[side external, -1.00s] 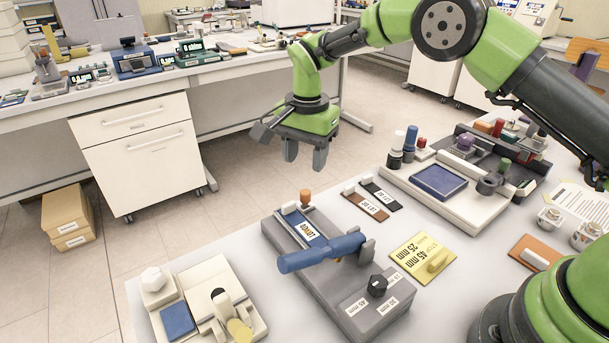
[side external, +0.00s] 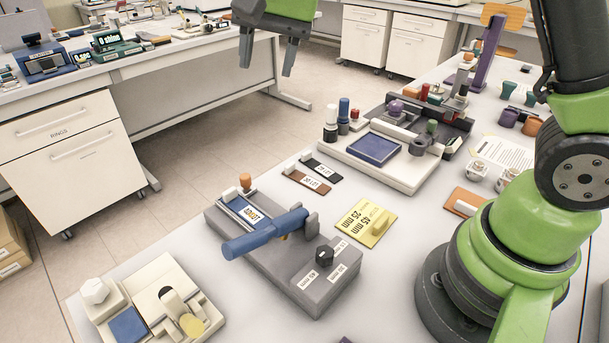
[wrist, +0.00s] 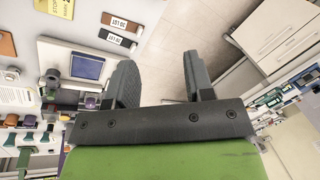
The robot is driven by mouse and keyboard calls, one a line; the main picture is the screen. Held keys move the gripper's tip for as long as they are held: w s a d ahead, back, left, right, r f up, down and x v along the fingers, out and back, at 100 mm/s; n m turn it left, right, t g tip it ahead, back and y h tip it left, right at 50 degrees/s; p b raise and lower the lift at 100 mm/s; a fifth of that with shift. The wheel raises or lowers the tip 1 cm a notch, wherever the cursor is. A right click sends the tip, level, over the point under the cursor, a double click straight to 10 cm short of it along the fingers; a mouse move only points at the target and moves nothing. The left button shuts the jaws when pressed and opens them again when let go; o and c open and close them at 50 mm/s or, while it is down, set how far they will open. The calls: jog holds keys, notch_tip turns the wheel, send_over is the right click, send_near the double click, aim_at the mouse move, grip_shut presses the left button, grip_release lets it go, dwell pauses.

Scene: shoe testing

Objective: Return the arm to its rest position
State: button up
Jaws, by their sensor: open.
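My gripper (side external: 268,55) hangs at the top of the side external view, high above the floor between the two benches. Its two grey fingers are apart with nothing between them. In the wrist view the fingers (wrist: 160,85) are spread over bare floor. The upper part of the arm is cut off by the top edge of the side external view. My green base stands on the near bench at the right.
On the near bench (side external: 390,245) stand a grey fixture with a blue lever (side external: 265,235), a cream fixture (side external: 150,315), a yellow card (side external: 366,222) and a white tray with a blue pad (side external: 375,150). Another bench with drawers (side external: 75,150) stands at the left. The air around my gripper looks clear.

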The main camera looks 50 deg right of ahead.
jog(key=s+d+r+n+t, duration=0.25)
jog(key=s+r, duration=0.35)
jog(key=s, duration=0.6)
jog(key=s+f+n+t+y, duration=0.1)
jog(key=s+f+n+t, duration=0.1)
jog(key=s, duration=0.7)
jog(key=shift+s+d+n, duration=0.25)
jog(key=shift+s+n, duration=0.1)
jog(key=shift+n, duration=0.2)
jog(key=shift+f, duration=0.1)
